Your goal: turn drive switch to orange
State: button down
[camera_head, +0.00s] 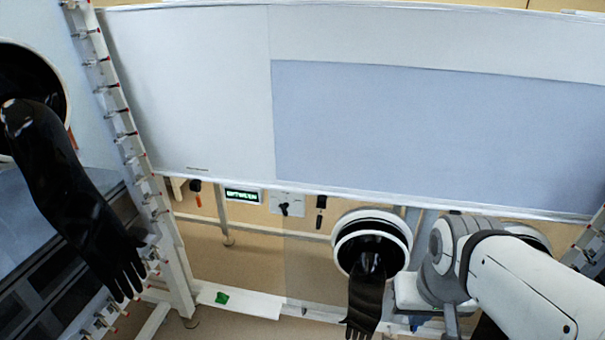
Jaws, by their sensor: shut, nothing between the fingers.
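A black rotary switch knob (284,209) sits on a small light plate (287,199) below the large pale panel, left of the middle glove port. It looks like the drive switch; its pointer angle and any orange mark are too small to read. A small display (243,196) with green lettering, apparently "BETWEEN", is just left of the plate. My white arm enters from the lower right, well right of the switch, with its grey joint beside the glove port. My gripper's fingers cannot be made out in this view.
A round glove port (372,224) with a hanging black glove (366,299) lies between the switch and my arm. Another black glove (75,190) hangs at left by a white post. Black fittings (320,202) flank the switch. A green item (222,298) lies on a low white ledge.

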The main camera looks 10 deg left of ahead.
aim_at(281, 207)
jog(key=i, duration=0.95)
